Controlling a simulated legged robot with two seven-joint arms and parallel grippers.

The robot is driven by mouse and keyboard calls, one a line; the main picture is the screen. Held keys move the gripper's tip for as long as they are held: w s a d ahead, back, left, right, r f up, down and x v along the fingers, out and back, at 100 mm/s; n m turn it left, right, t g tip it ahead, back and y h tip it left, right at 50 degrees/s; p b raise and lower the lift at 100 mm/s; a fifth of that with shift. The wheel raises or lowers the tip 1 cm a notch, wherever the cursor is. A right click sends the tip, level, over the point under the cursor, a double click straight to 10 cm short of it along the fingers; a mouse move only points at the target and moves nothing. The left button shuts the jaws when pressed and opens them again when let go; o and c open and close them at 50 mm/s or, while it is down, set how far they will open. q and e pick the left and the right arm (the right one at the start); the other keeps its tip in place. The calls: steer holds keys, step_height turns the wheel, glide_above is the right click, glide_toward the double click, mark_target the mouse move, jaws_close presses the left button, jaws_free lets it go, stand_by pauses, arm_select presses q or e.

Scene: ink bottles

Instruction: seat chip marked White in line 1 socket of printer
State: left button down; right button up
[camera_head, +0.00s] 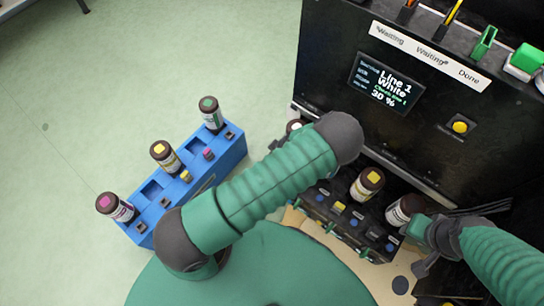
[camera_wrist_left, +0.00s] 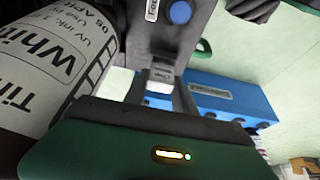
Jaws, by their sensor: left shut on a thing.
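My left gripper (camera_wrist_left: 161,92) is shut on a small white-faced chip (camera_wrist_left: 162,76), held between its fingertips in the left wrist view. The chip's print is too small to read. In front of it is a dark panel (camera_wrist_left: 160,40) with a blue button (camera_wrist_left: 180,12); I cannot tell whether the chip touches it. A bottle labelled White (camera_wrist_left: 40,55) stands close at left. In the head view my left arm hides that gripper and most of a white-topped bottle (camera_head: 293,126). The printer (camera_head: 335,45) screen (camera_head: 386,84) reads Line 1 White, 30 %.
A blue rack (camera_head: 226,160) at left holds bottles with teal, yellow (camera_head: 165,156) and magenta tops, and small chips. A yellow-topped bottle (camera_head: 367,183) stands in the printer's row. Blue buttons line its front edge. The green floor at far left is clear.

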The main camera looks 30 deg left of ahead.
arm_select(q)
steer(key=c, duration=0.9)
jaws_free()
steer(key=shift+c, duration=0.2)
step_height(320, 180, up, 7)
steer(key=p, duration=0.6)
